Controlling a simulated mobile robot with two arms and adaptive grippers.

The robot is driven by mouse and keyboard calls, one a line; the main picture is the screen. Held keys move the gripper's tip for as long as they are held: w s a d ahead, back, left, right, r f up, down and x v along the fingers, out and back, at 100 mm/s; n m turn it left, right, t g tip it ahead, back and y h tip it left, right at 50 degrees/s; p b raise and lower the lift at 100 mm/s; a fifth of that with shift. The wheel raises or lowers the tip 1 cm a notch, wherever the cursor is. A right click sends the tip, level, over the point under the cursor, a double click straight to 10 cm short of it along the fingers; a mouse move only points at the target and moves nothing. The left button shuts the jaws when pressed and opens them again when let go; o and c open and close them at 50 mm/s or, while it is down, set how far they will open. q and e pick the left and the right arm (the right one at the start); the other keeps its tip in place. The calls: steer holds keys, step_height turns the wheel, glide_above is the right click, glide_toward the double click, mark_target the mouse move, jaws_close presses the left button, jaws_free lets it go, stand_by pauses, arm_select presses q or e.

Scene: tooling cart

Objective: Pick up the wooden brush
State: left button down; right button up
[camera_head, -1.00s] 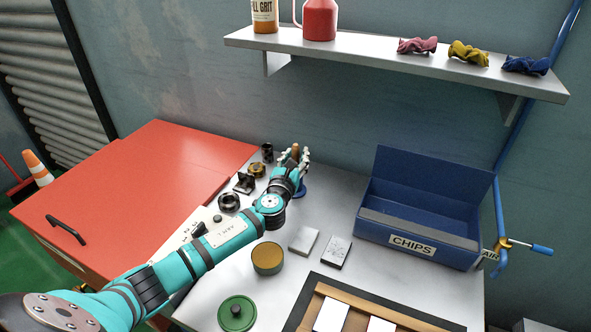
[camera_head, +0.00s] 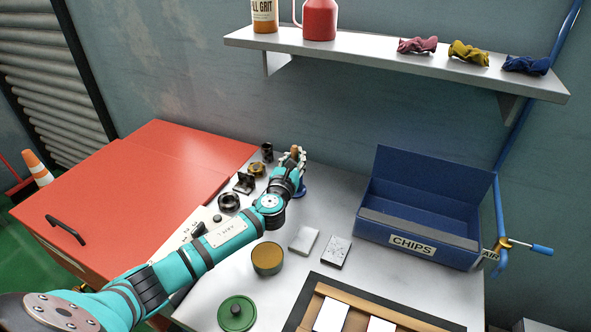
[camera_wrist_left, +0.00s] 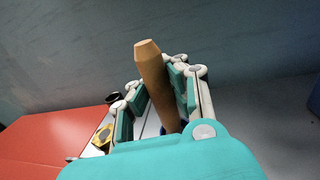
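The wooden brush shows as an upright, slightly tilted tan handle (camera_wrist_left: 156,84) in the left wrist view. Its top (camera_head: 294,151) just shows among my fingers in the head view. My left gripper (camera_wrist_left: 157,72) is around the handle with fingers on both sides. A gap shows between the handle and the left-hand fingers, and the handle is close to the right-hand ones. Whether it touches those I cannot tell. A blue part (camera_head: 301,190) shows at the handle's foot, mostly hidden by the gripper. My right gripper is not in view.
A blue CHIPS box (camera_head: 412,243) stands to the right. Dark metal parts (camera_head: 229,201) lie left of my arm. A round tin (camera_head: 267,259), two small blocks (camera_head: 335,252) and a green lid (camera_head: 237,314) sit nearer. A shelf (camera_head: 400,62) hangs above the back.

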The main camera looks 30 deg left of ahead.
arm_select(q)
steer(key=shift+r, duration=0.1)
steer(key=shift+r, duration=0.3)
step_height(320, 180, up, 9)
steer(key=shift+r+p, duration=0.15)
steer(key=shift+p, duration=0.65)
steer(key=c, duration=0.6)
jaws_free()
steer(key=shift+o, duration=0.9)
